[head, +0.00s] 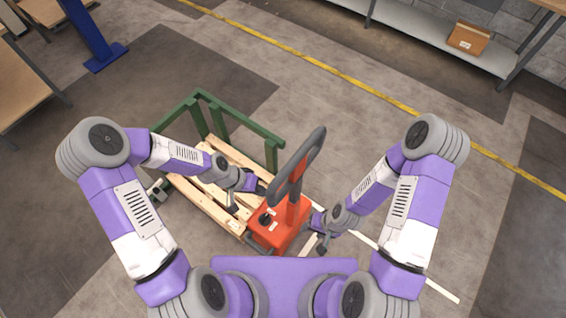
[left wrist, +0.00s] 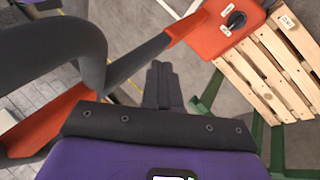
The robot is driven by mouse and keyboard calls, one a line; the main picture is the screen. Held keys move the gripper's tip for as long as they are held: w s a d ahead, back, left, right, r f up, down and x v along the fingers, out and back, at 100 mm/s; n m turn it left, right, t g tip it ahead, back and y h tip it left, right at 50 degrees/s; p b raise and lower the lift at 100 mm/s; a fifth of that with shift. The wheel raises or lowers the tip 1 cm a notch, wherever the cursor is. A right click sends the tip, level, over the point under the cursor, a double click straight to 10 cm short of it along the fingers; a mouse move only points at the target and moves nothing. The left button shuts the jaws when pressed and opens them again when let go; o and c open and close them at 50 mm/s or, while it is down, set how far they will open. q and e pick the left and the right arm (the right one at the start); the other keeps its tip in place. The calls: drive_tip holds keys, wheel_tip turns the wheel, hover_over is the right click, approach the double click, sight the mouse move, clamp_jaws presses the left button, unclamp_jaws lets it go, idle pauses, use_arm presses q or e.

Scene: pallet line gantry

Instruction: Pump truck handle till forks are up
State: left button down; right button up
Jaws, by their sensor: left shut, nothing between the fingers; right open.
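The orange pump truck (head: 278,234) stands at the front end of the wooden pallet, and its body shows in the left wrist view (left wrist: 222,38). Its handle, a dark grey loop (head: 314,150) on an orange shaft, rises upright with a slight tilt. The loop looms large at the left of the left wrist view (left wrist: 98,45). My left gripper (head: 262,188) is shut and empty just left of the handle; its fingers (left wrist: 162,82) appear apart from the loop. My right gripper (head: 321,246) is open, low to the right of the truck body. The forks are hidden under the pallet.
A shelf with a cardboard box (head: 468,38) stands back right, a blue post (head: 92,35) back left. The floor to the right is mostly clear.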

use_arm(q)
drive_tip(key=w+a+r+m+p, duration=0.1)
drive_tip(key=w+r+m, duration=0.2)
drive_tip(key=r, duration=0.4)
drive_tip(key=w+a+r+m+p, duration=0.1)
drive_tip(key=w+a+r+m, duration=0.15)
drive_tip(key=r, duration=0.45)
drive_tip(key=s+d+f, duration=0.1)
drive_tip(key=d+f, duration=0.6)
drive_tip(key=d, duration=0.2)
drive_tip(key=shift+s+d+h, duration=0.3)
drive_tip(key=shift+d+h, duration=0.1)
use_arm(e)
drive_tip(key=shift+r, duration=1.1)
use_arm(q)
drive_tip(key=shift+d+b, duration=0.15)
drive_tip(key=shift+b, duration=0.2)
use_arm(e)
drive_tip(key=shift+s+f, duration=0.1)
